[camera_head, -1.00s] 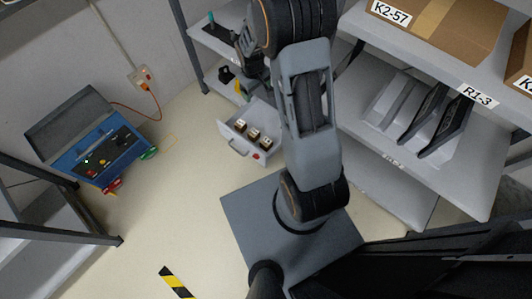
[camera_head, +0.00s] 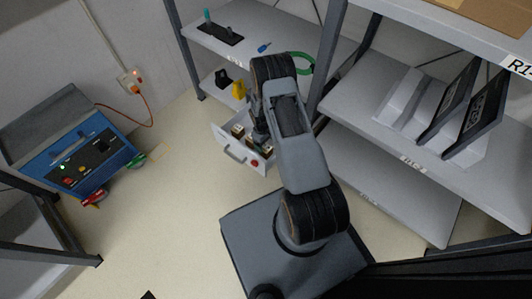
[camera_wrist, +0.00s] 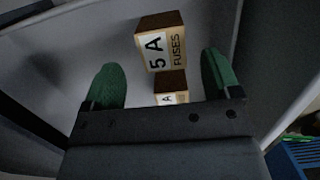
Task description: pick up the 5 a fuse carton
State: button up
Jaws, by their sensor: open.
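In the wrist view, a carton with a brown top and a cream label reading "5 A FUSES" (camera_wrist: 163,50) stands in the grey drawer (camera_head: 228,146), beyond my fingertips. A second, similar carton (camera_wrist: 171,90) is nearer, between my fingers; only an "A" shows on its label, the rest hidden by the gripper body. My gripper (camera_wrist: 161,78) is open, its two green fingers apart on either side, holding nothing. In the head view, my arm reaches down over the drawer and covers part of the cartons, so which one is which cannot be read there.
The drawer's walls stand close around the cartons. A shelf with a dark tool holder (camera_head: 220,34) and a green cable coil (camera_head: 302,64) is above. A blue test case (camera_head: 85,160) sits at the left. Floor in front is clear.

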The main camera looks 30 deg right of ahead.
aim_at(266, 147)
jog(key=shift+s+f+b, duration=0.25)
jog(key=shift+f+b, duration=0.55)
jog(key=shift+f, duration=0.85)
jog(key=shift+s+f+b, duration=0.2)
jog(key=shift+f+b, duration=0.6)
jog(key=shift+f, duration=0.8)
jog(key=shift+r, duration=0.1)
jog(key=shift+c, duration=0.5)
jog(key=c, duration=0.9)
jog(key=shift+c, duration=0.2)
